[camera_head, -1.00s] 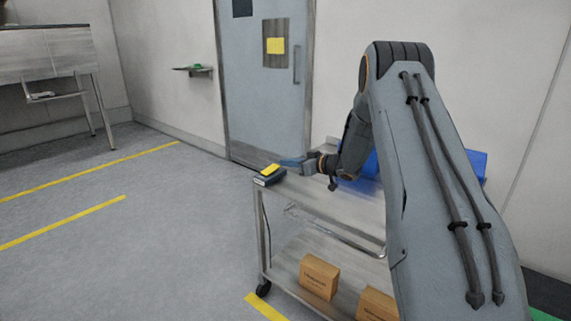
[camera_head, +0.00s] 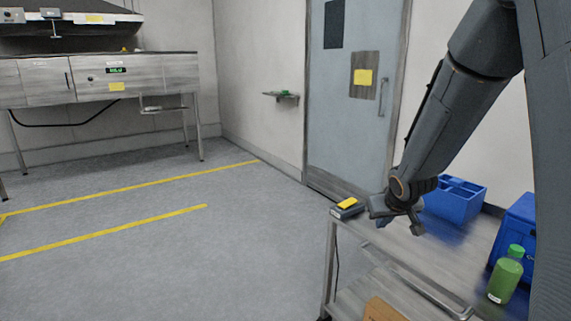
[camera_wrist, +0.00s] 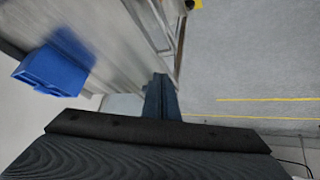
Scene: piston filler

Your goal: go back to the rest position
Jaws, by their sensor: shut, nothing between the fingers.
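My gripper (camera_head: 416,228) hangs over the cart (camera_head: 400,252), near its back left part. In the wrist view my gripper (camera_wrist: 161,80) shows two dark fingers pressed together with nothing between them. In the head view my arm is bent, with the forearm slanting down and left from the upper right. The wrist partly hides the cart top behind it.
On the cart are a dark device with a yellow top (camera_head: 347,207), a blue divided bin (camera_head: 455,205), another blue container (camera_head: 517,232) and a green bottle (camera_head: 505,277). A cardboard box (camera_head: 383,310) sits below. The floor left of the cart is clear.

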